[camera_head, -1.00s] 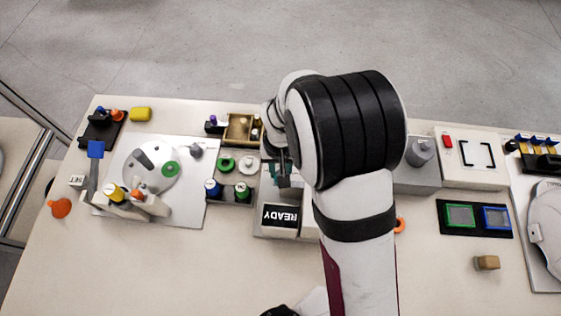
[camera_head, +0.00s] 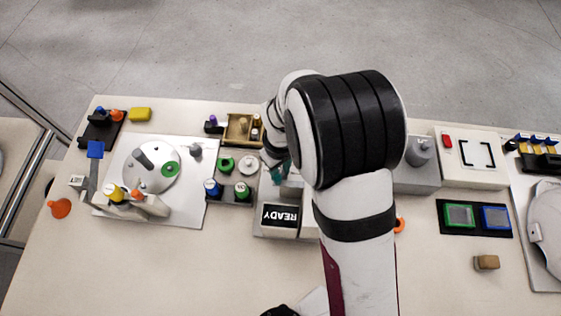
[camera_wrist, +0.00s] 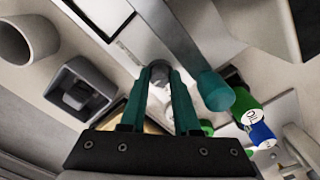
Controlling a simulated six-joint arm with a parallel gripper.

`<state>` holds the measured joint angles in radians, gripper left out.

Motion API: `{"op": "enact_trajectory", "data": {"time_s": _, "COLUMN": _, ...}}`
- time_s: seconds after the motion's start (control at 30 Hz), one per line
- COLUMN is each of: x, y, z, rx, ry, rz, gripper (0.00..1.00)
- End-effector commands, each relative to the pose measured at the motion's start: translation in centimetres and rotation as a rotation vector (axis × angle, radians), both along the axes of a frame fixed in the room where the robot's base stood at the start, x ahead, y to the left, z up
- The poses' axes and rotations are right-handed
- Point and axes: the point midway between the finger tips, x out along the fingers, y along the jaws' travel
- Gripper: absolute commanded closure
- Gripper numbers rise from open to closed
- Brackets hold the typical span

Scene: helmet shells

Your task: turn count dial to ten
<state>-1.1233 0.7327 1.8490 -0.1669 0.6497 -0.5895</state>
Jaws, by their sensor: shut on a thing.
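In the wrist view, my gripper (camera_wrist: 160,76) has its two teal fingers closed around a small grey knob (camera_wrist: 159,67), apparently the count dial. Its lower part and any markings are hidden between the fingers, so I cannot read its setting. In the head view, my arm covers the dial. A little teal shows at my gripper (camera_head: 279,173), beside the box with the READY display (camera_head: 280,215).
In the wrist view, a grey bar with a teal round end (camera_wrist: 215,91) lies close right of the fingers. Green and blue capped cylinders (camera_wrist: 262,134) stand beyond it. In the head view, a white plate with a disc (camera_head: 190,210) lies left, and button pads (camera_head: 475,233) lie right.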

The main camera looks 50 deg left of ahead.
Motion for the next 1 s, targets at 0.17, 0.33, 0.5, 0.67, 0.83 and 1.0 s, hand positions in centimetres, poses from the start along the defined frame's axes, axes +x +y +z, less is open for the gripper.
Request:
{"op": "enact_trajectory", "data": {"time_s": 0.17, "x": 0.01, "y": 0.04, "z": -0.03, "rx": 0.001, "ry": -0.001, "rz": 0.023, "gripper": 1.0}}
{"op": "enact_trajectory", "data": {"time_s": 0.33, "x": 0.01, "y": 0.05, "z": -0.04, "rx": 0.001, "ry": -0.001, "rz": 0.027, "gripper": 1.0}}
{"op": "enact_trajectory", "data": {"time_s": 0.5, "x": 0.01, "y": 0.05, "z": -0.04, "rx": 0.001, "ry": -0.001, "rz": 0.027, "gripper": 1.0}}
{"op": "enact_trajectory", "data": {"time_s": 0.67, "x": 0.0, "y": 0.04, "z": -0.03, "rx": 0.001, "ry": -0.001, "rz": 0.026, "gripper": 0.52}}
{"op": "enact_trajectory", "data": {"time_s": 0.83, "x": 0.0, "y": 0.02, "z": -0.02, "rx": 0.001, "ry": 0.0, "rz": 0.026, "gripper": 0.4}}
{"op": "enact_trajectory", "data": {"time_s": 1.0, "x": 0.01, "y": 0.03, "z": 0.04, "rx": 0.001, "ry": 0.0, "rz": 0.025, "gripper": 0.4}}
